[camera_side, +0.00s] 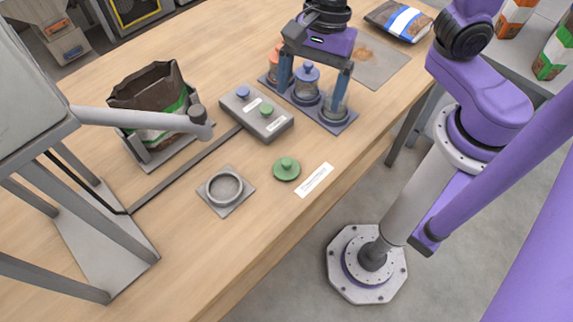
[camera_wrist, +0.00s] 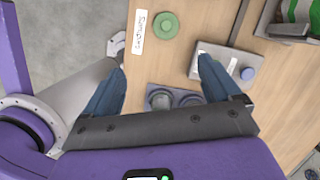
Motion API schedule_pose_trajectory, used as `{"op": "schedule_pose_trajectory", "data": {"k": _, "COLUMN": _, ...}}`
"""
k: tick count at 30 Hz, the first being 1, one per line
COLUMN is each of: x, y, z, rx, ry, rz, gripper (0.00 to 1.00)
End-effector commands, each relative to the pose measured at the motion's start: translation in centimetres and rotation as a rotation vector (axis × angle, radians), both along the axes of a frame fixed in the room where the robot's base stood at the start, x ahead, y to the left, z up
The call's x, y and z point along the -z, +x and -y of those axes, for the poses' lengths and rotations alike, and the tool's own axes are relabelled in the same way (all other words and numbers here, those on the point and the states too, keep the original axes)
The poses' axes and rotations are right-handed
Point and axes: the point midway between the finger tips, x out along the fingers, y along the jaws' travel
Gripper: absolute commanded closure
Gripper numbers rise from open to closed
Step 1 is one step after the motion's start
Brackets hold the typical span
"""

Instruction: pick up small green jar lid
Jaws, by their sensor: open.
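The small green jar lid (camera_side: 286,169), round with a knob on top, lies flat on the wooden table beside a white label strip (camera_side: 314,180). In the wrist view the lid (camera_wrist: 165,25) is near the top, beyond the fingertips. My gripper (camera_side: 311,99) is open, fingers spread, above the jar rack at the back right, well away from the lid. In the wrist view my gripper's (camera_wrist: 162,65) blue fingers are apart with nothing held between them. The lid is in full view.
The jar rack (camera_side: 337,125) under my gripper holds a blue-lidded jar (camera_side: 306,77) and others. A grey button box (camera_side: 250,122) and a plate with a raised ring (camera_side: 225,187) stand near the lid. A grey pipe (camera_side: 140,119) reaches in from the left.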

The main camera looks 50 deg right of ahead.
Motion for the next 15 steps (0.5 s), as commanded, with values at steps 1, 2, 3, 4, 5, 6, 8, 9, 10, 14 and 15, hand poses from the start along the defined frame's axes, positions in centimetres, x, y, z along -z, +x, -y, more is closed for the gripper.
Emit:
{"op": "schedule_pose_trajectory", "data": {"k": 1, "x": 0.1, "y": 0.3, "z": -0.4, "rx": 0.058, "ry": 0.002, "rz": -0.015, "gripper": 0.1}}
{"op": "schedule_pose_trajectory", "data": {"k": 2, "x": 0.1, "y": 0.4, "z": -0.6, "rx": 0.089, "ry": 0.003, "rz": -0.022, "gripper": 0.1}}
{"op": "schedule_pose_trajectory", "data": {"k": 3, "x": 0.1, "y": 0.6, "z": -0.7, "rx": 0.121, "ry": 0.004, "rz": -0.03, "gripper": 0.1}}
{"op": "schedule_pose_trajectory", "data": {"k": 4, "x": 0.2, "y": 0.6, "z": -0.8, "rx": 0.139, "ry": 0.005, "rz": -0.034, "gripper": 0.1}}
{"op": "schedule_pose_trajectory", "data": {"k": 5, "x": 0.2, "y": 0.7, "z": -0.9, "rx": 0.154, "ry": 0.006, "rz": -0.038, "gripper": 0.1}}
{"op": "schedule_pose_trajectory", "data": {"k": 6, "x": 0.4, "y": 0.8, "z": -1.0, "rx": 0.165, "ry": 0.005, "rz": -0.041, "gripper": 0.1}}
{"op": "schedule_pose_trajectory", "data": {"k": 8, "x": 0.8, "y": 0.7, "z": -1.1, "rx": 0.172, "ry": 0.004, "rz": -0.044, "gripper": 0.1}}
{"op": "schedule_pose_trajectory", "data": {"k": 9, "x": 1.2, "y": 0.7, "z": -1.2, "rx": 0.173, "ry": 0.004, "rz": -0.045, "gripper": 0.1}}
{"op": "schedule_pose_trajectory", "data": {"k": 10, "x": 1.5, "y": 0.7, "z": -1.3, "rx": 0.172, "ry": 0.002, "rz": -0.047, "gripper": 0.1}}
{"op": "schedule_pose_trajectory", "data": {"k": 14, "x": 3.4, "y": 0.5, "z": -1.7, "rx": 0.17, "ry": 0.001, "rz": -0.047, "gripper": 0.1}}
{"op": "schedule_pose_trajectory", "data": {"k": 15, "x": 3.9, "y": 0.5, "z": -1.9, "rx": 0.17, "ry": 0.002, "rz": -0.046, "gripper": 0.1}}
